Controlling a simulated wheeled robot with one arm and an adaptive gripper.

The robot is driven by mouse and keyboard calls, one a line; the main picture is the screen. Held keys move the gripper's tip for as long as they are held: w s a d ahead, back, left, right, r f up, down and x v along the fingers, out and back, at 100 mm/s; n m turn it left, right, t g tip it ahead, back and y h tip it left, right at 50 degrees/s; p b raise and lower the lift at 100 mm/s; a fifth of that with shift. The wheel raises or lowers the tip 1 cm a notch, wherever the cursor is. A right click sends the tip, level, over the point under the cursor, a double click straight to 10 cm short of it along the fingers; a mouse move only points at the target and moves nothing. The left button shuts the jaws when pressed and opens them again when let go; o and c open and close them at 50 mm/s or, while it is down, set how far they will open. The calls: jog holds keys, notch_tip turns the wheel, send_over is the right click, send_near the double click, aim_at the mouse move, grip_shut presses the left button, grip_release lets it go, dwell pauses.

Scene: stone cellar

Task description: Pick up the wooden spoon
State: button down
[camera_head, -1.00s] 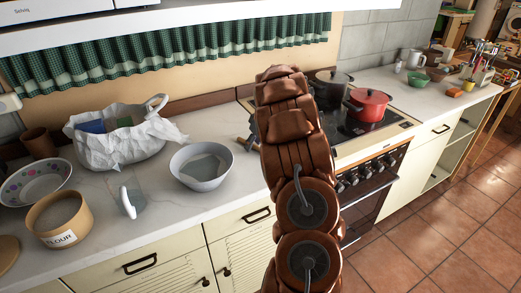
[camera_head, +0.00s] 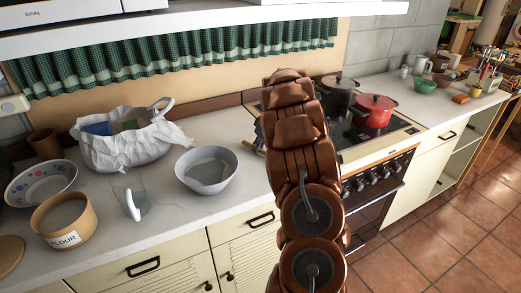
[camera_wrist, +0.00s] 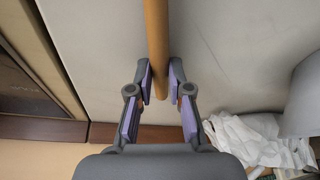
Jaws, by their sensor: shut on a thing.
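In the wrist view, my gripper (camera_wrist: 161,85) is shut on the wooden spoon (camera_wrist: 156,40), holding it by its plain round handle. The handle runs up from between the fingertips and out of the top edge. The spoon's bowl is not in view. I cannot tell whether the spoon is clear of the pale counter below it. In the head view, my arm hides most of the gripper and spoon; only a small part shows at the arm's left edge, beside the stove.
The white counter (camera_head: 160,222) holds a grey bowl (camera_head: 207,170), a crumpled white bag (camera_head: 125,147), a clear jug (camera_head: 133,197) and a flour tub (camera_head: 64,221). Right of my arm, the stove (camera_head: 400,131) carries a red pot (camera_head: 375,111) and a dark pot (camera_head: 336,95).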

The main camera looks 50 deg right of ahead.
jog(key=shift+r+b, duration=0.65)
jog(key=shift+r, duration=0.75)
jog(key=shift+s+r, duration=0.15)
jog(key=s+a+b, duration=0.1)
jog(key=s+a, duration=0.1)
jog(key=s, duration=0.2)
jog(key=s+a+r+b, duration=0.1)
jog(key=s+a+b, duration=0.1)
jog(key=s, duration=0.3)
jog(key=s+a+b, duration=0.1)
jog(key=s+a, duration=0.1)
jog(key=s, duration=0.3)
jog(key=shift+s+a+r+b, duration=0.15)
jog(key=shift+a+r+b, duration=0.05)
jog(key=shift+b, duration=0.15)
jog(key=c, duration=1.6)
grip_release()
grip_shut()
